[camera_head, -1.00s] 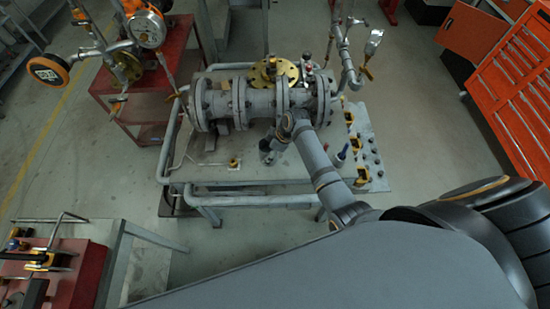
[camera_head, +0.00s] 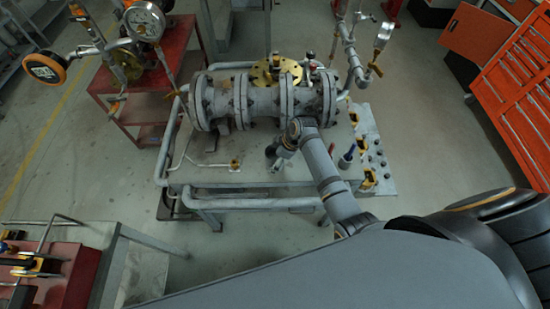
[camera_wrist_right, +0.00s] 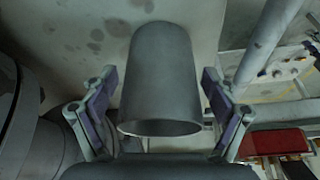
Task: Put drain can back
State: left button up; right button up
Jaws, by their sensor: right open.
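The drain can is a plain grey cylinder (camera_wrist_right: 160,75) in the middle of the right wrist view, with a round rim at its lower end. My right gripper (camera_wrist_right: 160,88) is open, with one finger on each side of the can and a visible gap on both sides. In the head view my right gripper (camera_head: 277,158) is low over the front part of the grey bench (camera_head: 215,172), just in front of the gate valve (camera_head: 262,103). The can cannot be made out clearly there. My left gripper is not in view.
The grey valve body with its brass flange (camera_head: 275,70) fills the back of the bench. A blue-handled tool (camera_head: 347,157) and small yellow-black fittings (camera_head: 369,177) are on the right side. Pipes run along the bench's front edge. A red-topped table (camera_head: 45,275) is at lower left.

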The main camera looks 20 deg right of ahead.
jog(key=shift+r, duration=0.2)
jog(key=v, duration=1.2)
jog(key=shift+b, duration=0.4)
jog(key=shift+d+f, duration=0.1)
